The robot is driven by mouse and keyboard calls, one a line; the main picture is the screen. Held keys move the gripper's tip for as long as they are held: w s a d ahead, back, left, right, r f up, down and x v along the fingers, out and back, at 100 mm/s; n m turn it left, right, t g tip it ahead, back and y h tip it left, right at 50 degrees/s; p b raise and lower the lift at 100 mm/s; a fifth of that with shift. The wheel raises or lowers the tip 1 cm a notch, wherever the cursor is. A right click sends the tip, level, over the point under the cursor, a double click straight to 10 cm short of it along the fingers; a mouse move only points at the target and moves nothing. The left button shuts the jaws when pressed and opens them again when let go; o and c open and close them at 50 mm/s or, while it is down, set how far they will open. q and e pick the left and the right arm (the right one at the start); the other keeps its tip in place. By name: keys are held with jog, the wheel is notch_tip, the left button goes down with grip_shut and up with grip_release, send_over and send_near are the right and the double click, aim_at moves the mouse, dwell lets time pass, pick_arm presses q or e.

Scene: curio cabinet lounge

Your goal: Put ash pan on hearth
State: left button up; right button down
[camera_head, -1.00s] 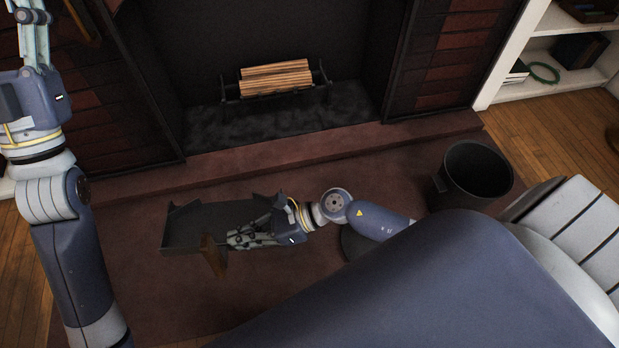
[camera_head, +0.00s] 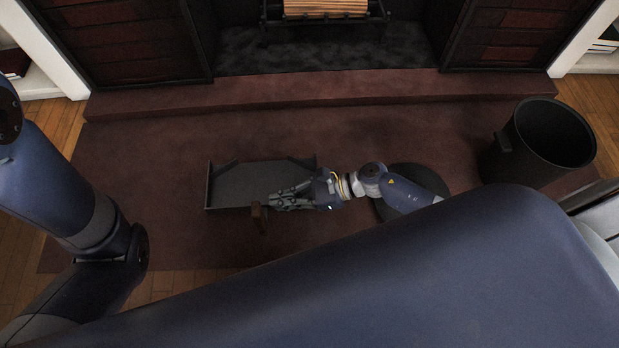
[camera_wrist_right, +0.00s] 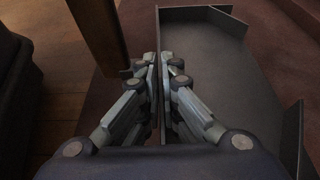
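The ash pan (camera_head: 240,184) is a dark, shallow metal tray with a brown handle (camera_head: 259,218) on its near side. It is in front of the raised reddish-brown hearth (camera_head: 330,90), over the dark red floor area; I cannot tell whether it touches the surface below. My right gripper (camera_head: 273,202) comes from the right to the pan's near wall. In the right wrist view, its fingers (camera_wrist_right: 161,65) are closed on both sides of the pan's thin wall, next to the handle. My left arm shows at the left, but its gripper is outside the view.
A black bucket (camera_head: 550,140) stands at the right, near the hearth. A dark round thing (camera_head: 408,203) lies partly under my right forearm. Logs (camera_head: 325,8) rest on a grate in the fireplace. The hearth step's top looks clear.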

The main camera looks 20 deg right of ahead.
aim_at(304, 177)
jog(key=w+d+b, duration=0.1)
jog(key=d, duration=0.1)
jog(key=w+d+b, duration=0.1)
jog(key=w+d, duration=0.1)
jog(key=w+d+f+b, duration=0.1)
jog(key=d, duration=0.1)
jog(key=shift+w+d+b, duration=0.25)
jog(key=shift+w+b, duration=0.05)
jog(key=shift+w+d, duration=0.25)
jog(key=shift+d, duration=0.15)
jog(key=shift+f+b, duration=1.65)
jog(key=shift+f, duration=0.15)
jog(key=c, duration=1.8)
grip_release()
